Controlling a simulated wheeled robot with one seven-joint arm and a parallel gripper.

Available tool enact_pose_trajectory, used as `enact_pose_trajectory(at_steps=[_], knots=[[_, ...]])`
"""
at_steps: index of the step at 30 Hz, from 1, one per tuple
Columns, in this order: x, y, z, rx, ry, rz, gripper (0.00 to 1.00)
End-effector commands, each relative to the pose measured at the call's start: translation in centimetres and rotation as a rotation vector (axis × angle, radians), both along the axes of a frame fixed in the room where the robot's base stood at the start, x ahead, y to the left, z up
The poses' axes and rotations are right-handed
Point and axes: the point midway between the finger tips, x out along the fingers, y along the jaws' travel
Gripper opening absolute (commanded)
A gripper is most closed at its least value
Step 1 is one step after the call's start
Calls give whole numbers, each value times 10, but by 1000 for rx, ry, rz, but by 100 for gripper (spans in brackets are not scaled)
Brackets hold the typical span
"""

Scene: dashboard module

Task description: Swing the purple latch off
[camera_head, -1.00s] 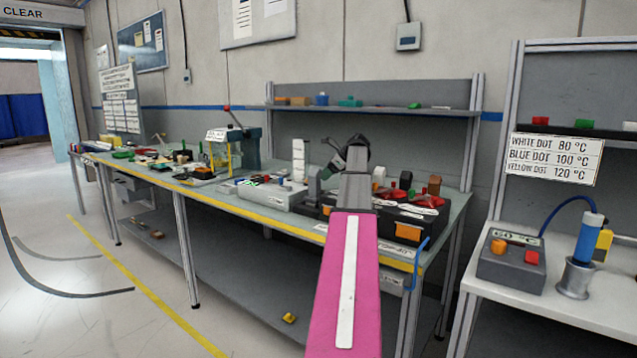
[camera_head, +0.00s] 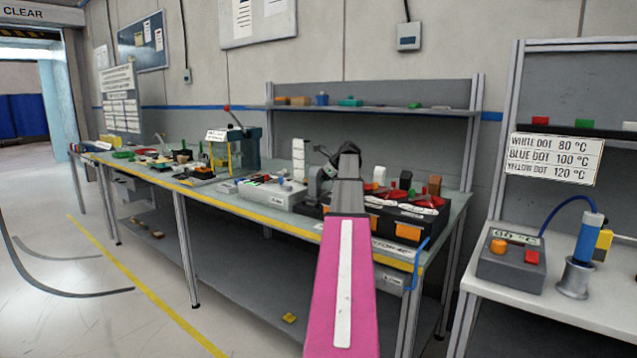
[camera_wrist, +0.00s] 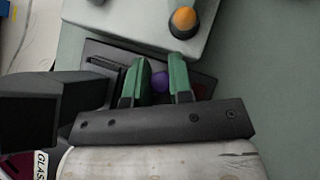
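The purple latch (camera_wrist: 160,82) shows in the wrist view as a small rounded purple end above a dark plate (camera_wrist: 105,52). My gripper (camera_wrist: 159,72) has two green fingertips, one on each side of the purple end, with a visible gap between them. The fingers look open around it; whether either touches it I cannot tell. The lower part of the latch is hidden by my gripper body. In the head view my gripper (camera_head: 327,160) is over the bench, behind my pink arm link, and the latch is hidden there.
A pale grey box with an orange knob (camera_wrist: 184,20) lies just beyond the fingertips. A white-grey module (camera_head: 270,196) sits left of my arm on the bench. A black bin (camera_head: 408,232) and red parts stand to the right. The bench's yellow front edge (camera_head: 270,222) runs below.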

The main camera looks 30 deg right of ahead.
Motion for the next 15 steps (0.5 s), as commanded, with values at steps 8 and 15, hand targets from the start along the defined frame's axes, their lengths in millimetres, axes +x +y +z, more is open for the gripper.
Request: enact_pose_trajectory(at_steps=[8,15], knots=[[-2,0,-1,-4,3,5,0],[-2,0,-2,-5,5,15,0]])
